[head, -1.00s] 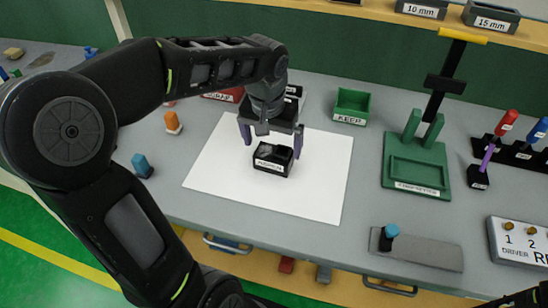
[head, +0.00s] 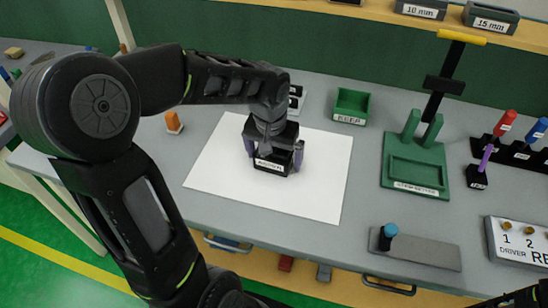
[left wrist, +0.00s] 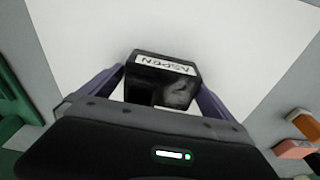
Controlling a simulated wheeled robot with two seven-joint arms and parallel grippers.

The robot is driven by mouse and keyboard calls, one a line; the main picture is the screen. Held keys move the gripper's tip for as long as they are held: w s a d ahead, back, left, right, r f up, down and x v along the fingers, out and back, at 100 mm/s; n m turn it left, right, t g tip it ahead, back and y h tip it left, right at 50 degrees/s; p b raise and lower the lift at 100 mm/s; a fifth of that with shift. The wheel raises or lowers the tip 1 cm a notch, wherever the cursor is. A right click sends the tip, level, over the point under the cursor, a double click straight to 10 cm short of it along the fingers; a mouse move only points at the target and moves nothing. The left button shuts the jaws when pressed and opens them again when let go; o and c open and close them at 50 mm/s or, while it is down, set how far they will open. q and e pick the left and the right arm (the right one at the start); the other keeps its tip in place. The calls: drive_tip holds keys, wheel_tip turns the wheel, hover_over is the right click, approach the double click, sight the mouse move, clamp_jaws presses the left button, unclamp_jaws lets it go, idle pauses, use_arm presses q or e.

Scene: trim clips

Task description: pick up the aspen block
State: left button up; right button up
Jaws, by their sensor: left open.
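The aspen block is a small black block (head: 274,165) with a white label, standing on the white sheet (head: 318,190) in the head view. In the left wrist view the block (left wrist: 160,80) sits between the two purple fingers, its label reading "ASPEN". My left gripper (head: 273,155) is open and lowered over the block, with one finger at each side. The gripper body hides the block's top in the head view. I cannot tell whether the fingers touch its sides.
A green KEEP bin (head: 351,105) stands behind the sheet, and a green fixture (head: 415,165) stands to the right. A grey plate with a blue-topped peg (head: 389,232) lies near the front edge. The sheet around the block is clear.

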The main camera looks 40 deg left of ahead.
sight(274, 151)
use_arm(q)
drive_tip(key=c, duration=1.4)
drive_tip(key=shift+c, duration=0.2)
drive_tip(key=shift+r, duration=0.1)
wheel_tip(274, 151, up, 10)
drive_tip(key=shift+f, duration=0.1)
idle(0.3)
